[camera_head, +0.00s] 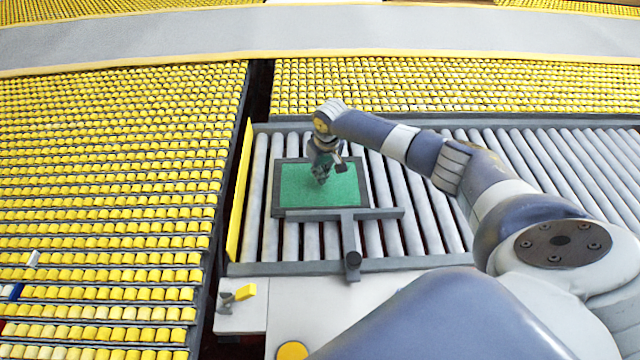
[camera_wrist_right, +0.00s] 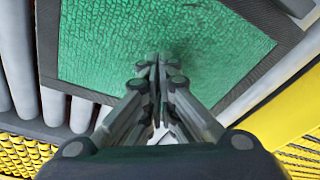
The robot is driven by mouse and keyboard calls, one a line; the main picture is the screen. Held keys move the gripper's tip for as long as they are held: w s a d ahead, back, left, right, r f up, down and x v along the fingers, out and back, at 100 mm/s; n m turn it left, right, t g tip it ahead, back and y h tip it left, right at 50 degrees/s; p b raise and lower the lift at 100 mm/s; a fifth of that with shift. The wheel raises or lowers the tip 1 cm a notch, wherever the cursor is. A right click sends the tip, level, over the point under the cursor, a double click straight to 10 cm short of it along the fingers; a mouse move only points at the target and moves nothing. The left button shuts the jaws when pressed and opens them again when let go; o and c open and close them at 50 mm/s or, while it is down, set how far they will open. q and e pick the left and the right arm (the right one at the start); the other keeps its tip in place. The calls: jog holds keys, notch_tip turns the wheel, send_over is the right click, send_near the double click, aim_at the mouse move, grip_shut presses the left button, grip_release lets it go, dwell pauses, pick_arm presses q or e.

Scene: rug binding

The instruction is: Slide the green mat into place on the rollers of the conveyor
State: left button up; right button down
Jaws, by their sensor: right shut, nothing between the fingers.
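The green mat (camera_head: 300,188) lies inside a dark frame (camera_head: 277,200) on the grey rollers of the conveyor (camera_head: 405,235), near its left end. My right gripper (camera_head: 322,180) is shut and empty, pointing down over the mat's upper right part. In the right wrist view the closed fingertips (camera_wrist_right: 156,62) are in front of the textured green mat (camera_wrist_right: 100,45). I cannot tell whether they touch it. The dark frame (camera_wrist_right: 47,45) also shows around the mat there. My left gripper is not in view.
A grey T-shaped bar (camera_head: 385,213) with a knob lies along the frame's near edge. A yellow strip (camera_head: 239,190) borders the conveyor's left end. Yellow roller beds (camera_head: 110,150) spread to the left and behind. Bare rollers extend to the right under my right arm.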

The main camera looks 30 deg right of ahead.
aim_at(348, 183)
jog(key=shift+f+b, duration=0.5)
jog(key=shift+f, duration=0.25)
jog(key=shift+s, duration=0.1)
jog(key=shift+s+d+r+p, duration=0.1)
jog(key=shift+s+d+p, duration=0.3)
jog(key=shift+d+p, duration=0.25)
jog(key=shift+s+d+p, duration=0.5)
jog(key=shift+s+d, duration=0.2)
jog(key=shift+d, duration=0.35)
jog(key=shift+s+d+p, duration=0.4)
jog(key=shift+s+d, duration=0.1)
jog(key=shift+d, duration=0.2)
jog(key=shift+s+d+f+p, duration=0.25)
jog(key=shift+s+d+p, duration=0.1)
jog(key=shift+s+d, duration=0.45)
jog(key=shift+d, duration=0.1)
jog(key=shift+d, duration=0.1)
